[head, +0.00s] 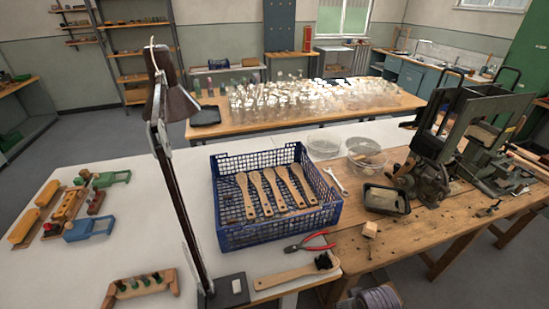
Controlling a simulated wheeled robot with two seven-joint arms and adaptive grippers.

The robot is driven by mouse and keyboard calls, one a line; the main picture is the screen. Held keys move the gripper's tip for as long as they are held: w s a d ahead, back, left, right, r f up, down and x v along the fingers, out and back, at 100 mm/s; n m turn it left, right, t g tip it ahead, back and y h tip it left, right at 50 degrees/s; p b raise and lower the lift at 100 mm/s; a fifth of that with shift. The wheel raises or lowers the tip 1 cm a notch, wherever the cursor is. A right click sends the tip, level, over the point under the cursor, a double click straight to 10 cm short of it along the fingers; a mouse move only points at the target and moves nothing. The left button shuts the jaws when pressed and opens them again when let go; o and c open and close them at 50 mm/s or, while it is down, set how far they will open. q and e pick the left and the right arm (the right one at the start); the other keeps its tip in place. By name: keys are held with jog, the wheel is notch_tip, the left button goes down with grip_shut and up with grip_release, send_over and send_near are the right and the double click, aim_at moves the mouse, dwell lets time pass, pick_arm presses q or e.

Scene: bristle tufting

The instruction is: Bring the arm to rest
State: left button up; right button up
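No gripper and no hand of mine shows in the head view, so I cannot see where either arm is. A blue plastic crate (228,238) stands on the white table and holds several wooden brush handles (269,190) leaning in it. One more wooden handle (285,277) lies flat in front of the crate, with a dark tuft (323,262) at its right end. Red-handled pliers (311,243) lie between the crate and this handle.
A tall desk lamp (172,165) rises left of the crate. Toy-like blocks (88,229) lie at left. The white table's middle left is clear.

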jog(key=s+d+f+g+b, duration=0.1)
jog(key=s+f+b, duration=0.15)
jog(key=f, duration=1.45)
jog(key=s+d+f+b, duration=0.15)
jog(key=s+f, duration=0.25)
jog(key=f, duration=1.2)
pick_arm(q)
notch_tip(320, 180, down, 9)
jog(key=w+a+b, duration=0.1)
jog(key=a+b, duration=0.1)
jog(key=b, duration=0.2)
jog(key=shift+a, duration=0.25)
pick_arm(e)
jog(key=s+d+f, duration=0.2)
jog(key=s+f, duration=0.7)
jog(key=f, duration=0.1)
jog(key=s+d+f+g, duration=0.1)
jog(key=s+d+f, duration=0.1)
jog(key=s+f, duration=0.8)
jog(key=shift+d+n, duration=0.2)
jog(key=shift+n, duration=0.1)
pick_arm(q)
jog(key=shift+r, duration=0.1)
pick_arm(e)
jog(key=shift+f, duration=0.1)
